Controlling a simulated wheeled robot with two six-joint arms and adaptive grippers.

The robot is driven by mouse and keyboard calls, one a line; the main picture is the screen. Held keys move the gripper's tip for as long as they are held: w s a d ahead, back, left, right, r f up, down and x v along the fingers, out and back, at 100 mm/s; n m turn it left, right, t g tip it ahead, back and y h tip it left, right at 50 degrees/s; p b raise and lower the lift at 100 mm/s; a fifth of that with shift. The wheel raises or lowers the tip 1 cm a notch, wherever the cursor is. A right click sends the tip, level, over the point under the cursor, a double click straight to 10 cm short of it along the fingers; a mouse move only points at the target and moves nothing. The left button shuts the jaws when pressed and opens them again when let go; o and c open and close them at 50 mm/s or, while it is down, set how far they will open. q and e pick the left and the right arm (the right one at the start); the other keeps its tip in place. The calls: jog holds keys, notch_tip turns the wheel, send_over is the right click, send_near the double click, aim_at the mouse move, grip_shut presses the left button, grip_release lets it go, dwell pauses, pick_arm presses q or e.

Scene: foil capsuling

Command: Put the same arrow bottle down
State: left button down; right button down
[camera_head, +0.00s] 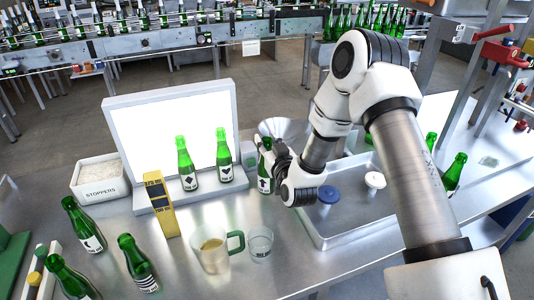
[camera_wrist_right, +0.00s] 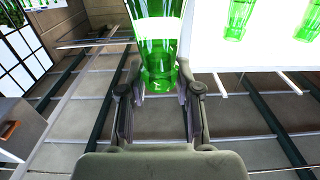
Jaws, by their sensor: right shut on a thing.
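My right gripper (camera_head: 277,160) is shut on a green bottle (camera_head: 264,180) with a dark label, just right of the white lit panel. The bottle looks upright; I cannot tell whether its base touches the table. The arrow on its label is too small to make out. In the right wrist view the bottle (camera_wrist_right: 158,35) stands between the two fingers of the gripper (camera_wrist_right: 160,95). Two more green bottles, one left (camera_head: 187,165) and one right (camera_head: 225,160), stand on the ledge in front of the panel. My left gripper is not in view.
A yellow box (camera_head: 160,205), a mug (camera_head: 212,250) and a glass (camera_head: 260,245) stand in front. A stoppers bin (camera_head: 98,190) is left of the panel (camera_head: 160,125). A metal tray (camera_head: 345,228) lies right. Several green bottles (camera_head: 84,228) stand at front left.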

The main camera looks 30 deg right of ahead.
notch_tip(320, 180, down, 3)
jog(key=shift+w+r, duration=0.1)
jog(key=shift+w, duration=0.05)
jog(key=shift+f, duration=0.25)
jog(key=c, duration=1)
grip_release()
jog(key=shift+o, duration=1)
jog(key=shift+r, duration=0.1)
